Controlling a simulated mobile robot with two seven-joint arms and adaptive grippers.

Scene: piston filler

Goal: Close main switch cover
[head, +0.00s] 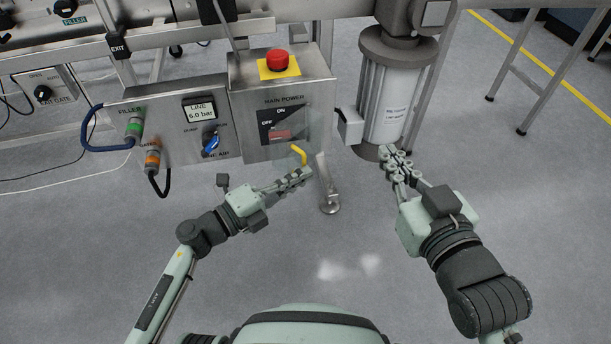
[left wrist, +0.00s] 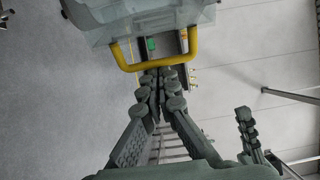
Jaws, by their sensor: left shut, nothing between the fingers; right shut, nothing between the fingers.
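The main power box (head: 284,86) is a grey metal cabinet with a dark switch plate marked ON and OFF and a red switch handle (head: 279,135). A clear cover (head: 314,128) stands out from the box front, at the right of the switch. Its yellow handle (head: 298,155) points toward me. In the left wrist view the handle (left wrist: 122,58) crosses just ahead of my fingertips, with the clear cover (left wrist: 150,20) behind it. My left gripper (head: 306,173) is shut and empty, close by the handle; contact is unclear. My right gripper (head: 388,151) is shut and empty, farther right.
A red emergency button (head: 278,60) sits on top of the box. A panel with a blue knob (head: 211,139) and cable plugs is at its left. A white cylinder (head: 391,105) stands at the right, near my right gripper. A metal foot (head: 329,200) stands below the cover.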

